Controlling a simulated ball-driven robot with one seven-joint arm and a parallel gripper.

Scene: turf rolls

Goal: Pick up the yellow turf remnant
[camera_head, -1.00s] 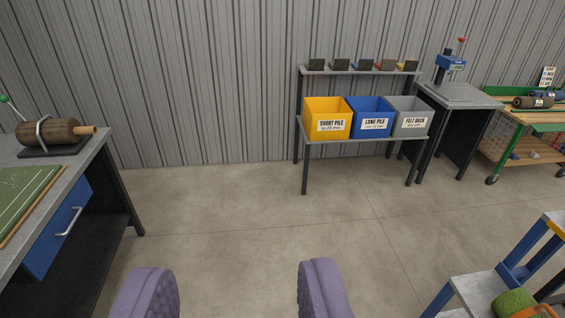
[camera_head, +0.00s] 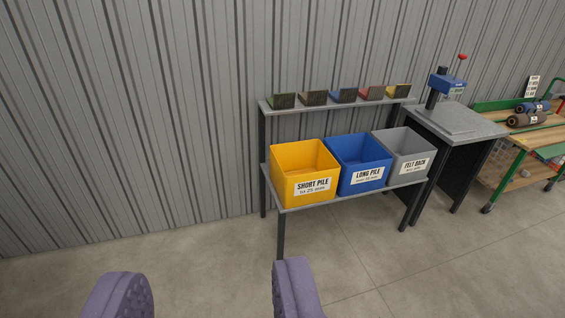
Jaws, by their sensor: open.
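My gripper (camera_head: 207,298) shows as two purple padded fingers at the bottom edge of the head view. They are wide apart with only bare floor between them. Several small dark turf pieces with coloured edges stand in a row on the upper shelf. The one at the right end (camera_head: 398,91) has a yellow edge and is likely the yellow remnant, though it is small in the picture. It is far beyond my gripper, up and to the right.
A table (camera_head: 281,235) below the shelf (camera_head: 262,106) holds a yellow bin (camera_head: 305,170), a blue bin (camera_head: 360,163) and a grey bin (camera_head: 405,154). A press (camera_head: 447,84) stands on a bench to the right, beside a wheeled cart (camera_head: 510,180) with rolls. The floor ahead is clear.

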